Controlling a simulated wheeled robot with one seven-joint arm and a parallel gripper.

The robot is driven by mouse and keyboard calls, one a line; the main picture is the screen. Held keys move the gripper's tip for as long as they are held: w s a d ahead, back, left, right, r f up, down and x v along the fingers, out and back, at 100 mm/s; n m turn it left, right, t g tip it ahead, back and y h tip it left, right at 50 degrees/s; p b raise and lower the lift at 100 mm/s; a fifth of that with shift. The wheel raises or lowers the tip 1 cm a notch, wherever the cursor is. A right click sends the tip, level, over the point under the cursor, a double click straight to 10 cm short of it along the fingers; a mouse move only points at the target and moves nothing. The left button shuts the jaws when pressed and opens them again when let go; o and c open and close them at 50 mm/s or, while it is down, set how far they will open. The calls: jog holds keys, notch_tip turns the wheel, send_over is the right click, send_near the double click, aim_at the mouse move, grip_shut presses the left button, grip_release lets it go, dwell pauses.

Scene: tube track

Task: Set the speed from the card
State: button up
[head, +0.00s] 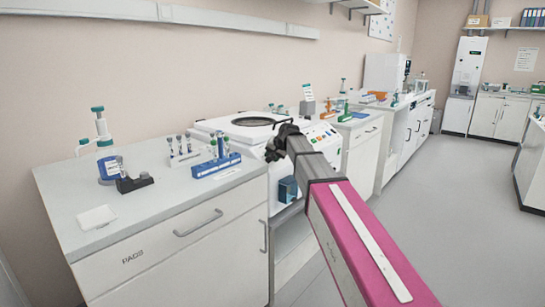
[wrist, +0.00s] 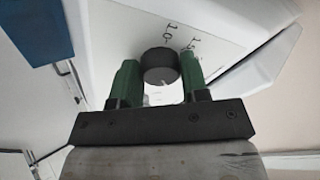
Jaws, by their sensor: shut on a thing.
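The white centrifuge (head: 225,131) stands between the benches, its round lid opening at the top and several coloured buttons on its front right. In the wrist view a dark round knob (wrist: 160,58) sits on a white panel (wrist: 112,45) with handwritten-looking marks such as 10 and 15 beside it. My gripper (wrist: 158,76) has its green fingers on either side of this knob, shut on it. In the head view my gripper (head: 275,152) is at the centrifuge's front, and my arm hides the knob. A small white card (head: 308,91) stands upright on a grey holder behind the machine; its text is too small to read.
The left bench holds a blue tube rack (head: 216,166), a pump bottle (head: 105,160), a black holder (head: 134,183) and a white pad (head: 97,217). More benches line the back; the floor (head: 455,200) at right is clear.

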jog(key=shift+m, duration=1.1)
jog(key=o, duration=0.9)
jog(key=v, duration=1)
jog(key=shift+s+a+r, duration=0.1)
jog(key=shift+s+r, duration=0.1)
jog(key=shift+r, duration=0.25)
